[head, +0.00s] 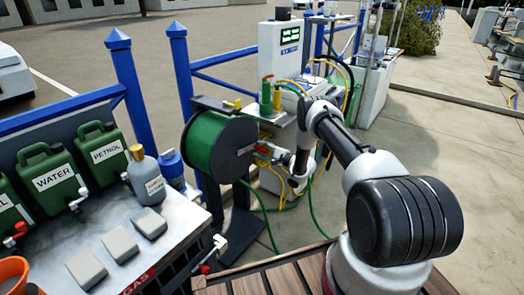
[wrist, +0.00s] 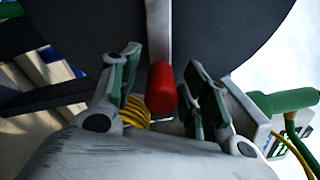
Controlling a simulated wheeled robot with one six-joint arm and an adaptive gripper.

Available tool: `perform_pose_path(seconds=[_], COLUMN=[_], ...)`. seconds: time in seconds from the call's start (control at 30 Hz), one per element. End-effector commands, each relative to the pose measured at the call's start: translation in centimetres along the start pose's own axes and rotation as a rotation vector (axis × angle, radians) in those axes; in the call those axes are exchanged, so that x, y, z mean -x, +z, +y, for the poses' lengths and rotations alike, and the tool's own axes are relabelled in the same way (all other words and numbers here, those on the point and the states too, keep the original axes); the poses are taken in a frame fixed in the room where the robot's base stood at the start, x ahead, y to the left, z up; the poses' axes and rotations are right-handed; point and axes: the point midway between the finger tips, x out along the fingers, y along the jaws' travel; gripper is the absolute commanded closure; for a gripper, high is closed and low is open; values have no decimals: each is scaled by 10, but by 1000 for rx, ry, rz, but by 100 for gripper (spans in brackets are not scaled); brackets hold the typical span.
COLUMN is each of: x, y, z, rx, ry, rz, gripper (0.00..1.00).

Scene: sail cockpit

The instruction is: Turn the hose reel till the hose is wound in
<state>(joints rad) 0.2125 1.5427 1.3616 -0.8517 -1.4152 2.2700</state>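The hose reel (head: 205,150) is a drum wound with green hose on a dark stand, with a dark round side plate (head: 238,150). In the wrist view the dark plate (wrist: 220,40) fills the top. A pale crank arm (wrist: 158,30) comes down across it and ends in a red knob (wrist: 161,90). My gripper (wrist: 161,92) has one finger on each side of the knob, with small gaps showing, so it looks open around it. In the head view my gripper (head: 264,154) is at the reel's right side. Green hose (head: 262,225) hangs below to the ground.
A counter (head: 150,235) with green cans and a grey bottle (head: 146,177) is at the left. Blue posts (head: 180,80) stand behind the reel. A white pedestal (head: 282,60) with yellow hoses is just beyond. Open pavement (head: 440,150) lies to the right.

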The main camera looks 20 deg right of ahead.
Motion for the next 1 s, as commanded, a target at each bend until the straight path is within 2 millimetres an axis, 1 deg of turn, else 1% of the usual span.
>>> perform_pose_path(seconds=[0.2,0.27,0.33,0.47,0.6,0.7,0.83,0.9,1.0], x=[0,4,12,37,70,90,109,116,120], y=[0,0,-1,-2,-1,-1,-1,-1,0], z=[0,0,-1,-1,-1,-1,-1,0,0], rx=[0,0,0,-1,-1,-1,-1,0,0], ry=[-1,-1,-1,-1,-1,-1,-1,-1,0], rz=[-1,0,2,4,3,3,1,1,0], gripper=[54,54,54,54,54,54,54,54,54])
